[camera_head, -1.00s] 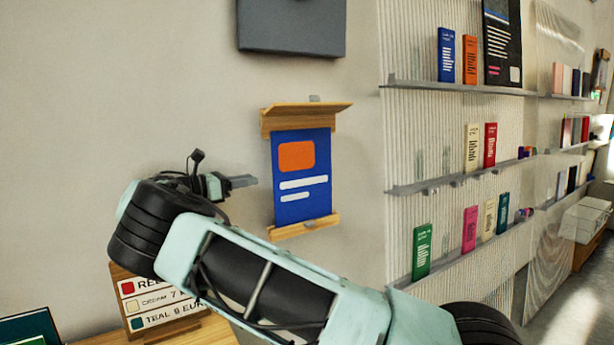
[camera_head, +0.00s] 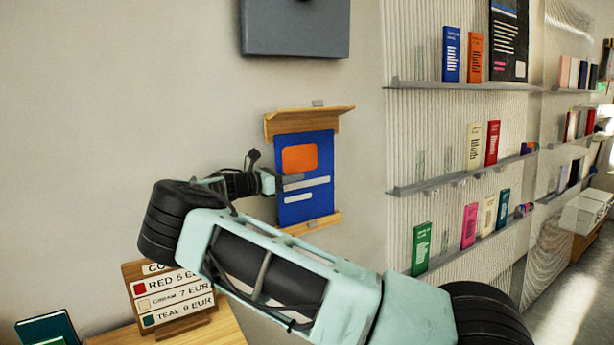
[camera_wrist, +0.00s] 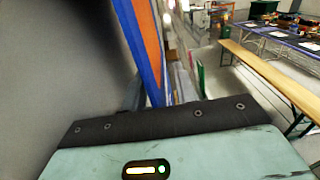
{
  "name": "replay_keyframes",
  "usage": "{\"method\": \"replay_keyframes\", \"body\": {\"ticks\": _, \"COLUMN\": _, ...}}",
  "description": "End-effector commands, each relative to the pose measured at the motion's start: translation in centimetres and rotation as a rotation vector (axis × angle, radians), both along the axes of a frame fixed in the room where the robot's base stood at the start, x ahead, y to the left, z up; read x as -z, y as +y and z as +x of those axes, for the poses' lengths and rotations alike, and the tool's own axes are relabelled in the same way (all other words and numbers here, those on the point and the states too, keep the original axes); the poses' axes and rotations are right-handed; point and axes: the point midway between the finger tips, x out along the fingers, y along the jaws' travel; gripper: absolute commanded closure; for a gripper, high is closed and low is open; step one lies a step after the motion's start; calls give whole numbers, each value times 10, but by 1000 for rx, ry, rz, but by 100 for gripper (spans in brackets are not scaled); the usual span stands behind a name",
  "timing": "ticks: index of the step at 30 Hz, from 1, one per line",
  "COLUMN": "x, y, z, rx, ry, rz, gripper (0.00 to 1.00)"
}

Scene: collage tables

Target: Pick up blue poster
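The blue poster (camera_head: 307,205) hangs upright on the wall in a wooden holder with a top shelf and bottom ledge (camera_head: 312,225). It has an orange block and white bars. My gripper (camera_head: 290,179) is at the poster's left edge, and a grey finger overlaps the poster's front in the head view. The second finger is hidden, so I cannot tell if the fingers are open or shut, or touching. In the wrist view the poster (camera_wrist: 149,45) appears steeply edge-on, just beyond my gripper's dark housing.
Shelves with upright books (camera_head: 452,55) fill the ribbed wall to the right. A grey box (camera_head: 294,25) is mounted above the poster. A price sign (camera_head: 170,297) stands on a wooden table at lower left. A long wooden bench (camera_wrist: 262,70) shows in the wrist view.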

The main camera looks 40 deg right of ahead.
Motion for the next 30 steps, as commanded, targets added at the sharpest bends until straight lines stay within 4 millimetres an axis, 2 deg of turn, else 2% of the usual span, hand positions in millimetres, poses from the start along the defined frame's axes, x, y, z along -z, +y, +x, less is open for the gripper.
{"method": "replay_keyframes", "body": {"ticks": 6, "x": 1, "y": -1, "z": 0, "rx": -1, "ry": -1, "rz": 0, "gripper": 71}}
{"method": "replay_keyframes", "body": {"ticks": 7, "x": 0, "y": -1, "z": 0, "rx": -1, "ry": -1, "rz": 0, "gripper": 76}}
{"method": "replay_keyframes", "body": {"ticks": 9, "x": 0, "y": -1, "z": 0, "rx": -1, "ry": 0, "rz": 0, "gripper": 96}}
{"method": "replay_keyframes", "body": {"ticks": 10, "x": 0, "y": -1, "z": 0, "rx": -1, "ry": 0, "rz": 0, "gripper": 100}}
{"method": "replay_keyframes", "body": {"ticks": 23, "x": -1, "y": 0, "z": 0, "rx": -1, "ry": -1, "rz": 0, "gripper": 100}}
{"method": "replay_keyframes", "body": {"ticks": 30, "x": -19, "y": 0, "z": 0, "rx": -1, "ry": -5, "rz": 1, "gripper": 100}}
